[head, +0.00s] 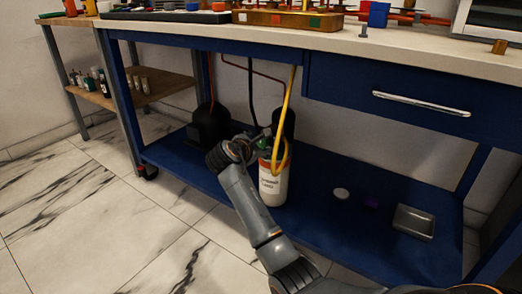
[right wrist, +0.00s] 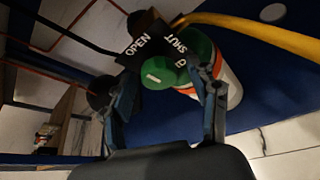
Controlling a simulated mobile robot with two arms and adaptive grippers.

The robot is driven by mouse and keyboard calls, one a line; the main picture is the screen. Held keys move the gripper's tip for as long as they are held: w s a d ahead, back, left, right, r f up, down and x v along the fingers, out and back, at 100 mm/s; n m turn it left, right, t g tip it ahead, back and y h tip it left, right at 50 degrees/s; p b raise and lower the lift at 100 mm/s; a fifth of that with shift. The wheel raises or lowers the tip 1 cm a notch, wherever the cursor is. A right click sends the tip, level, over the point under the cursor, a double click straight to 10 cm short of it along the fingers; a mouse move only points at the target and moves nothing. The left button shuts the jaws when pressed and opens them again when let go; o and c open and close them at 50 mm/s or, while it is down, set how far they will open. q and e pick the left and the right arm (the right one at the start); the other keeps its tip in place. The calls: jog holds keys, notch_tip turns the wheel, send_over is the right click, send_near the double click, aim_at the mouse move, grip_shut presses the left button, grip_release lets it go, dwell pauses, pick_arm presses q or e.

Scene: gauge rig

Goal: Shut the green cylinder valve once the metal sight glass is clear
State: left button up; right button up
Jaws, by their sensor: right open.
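The white cylinder (head: 273,188) with an orange band stands on the blue lower shelf under the bench. Its green valve knob (right wrist: 163,68) has a pale mark on top, beside a black plate (right wrist: 155,40) reading OPEN and SHUT. My right gripper (head: 250,149) is at the cylinder's top and partly hides the valve in the head view. In the right wrist view its two fingers (right wrist: 165,85) are apart, one on each side of the knob; I cannot tell whether they touch it. I cannot make out the metal sight glass. My left gripper is out of view.
A yellow hose (head: 289,95) runs down to the cylinder's top. A black tank (head: 209,125) stands to its left. A metal tray (head: 413,221) and a small white disc (head: 341,194) lie right on the shelf. A drawer (head: 420,102) overhangs the right side.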

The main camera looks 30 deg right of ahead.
jog(key=shift+w+d+f, duration=0.1)
jog(key=shift+w+d, duration=0.1)
jog(key=shift+d, duration=0.1)
jog(key=shift+c, duration=0.3)
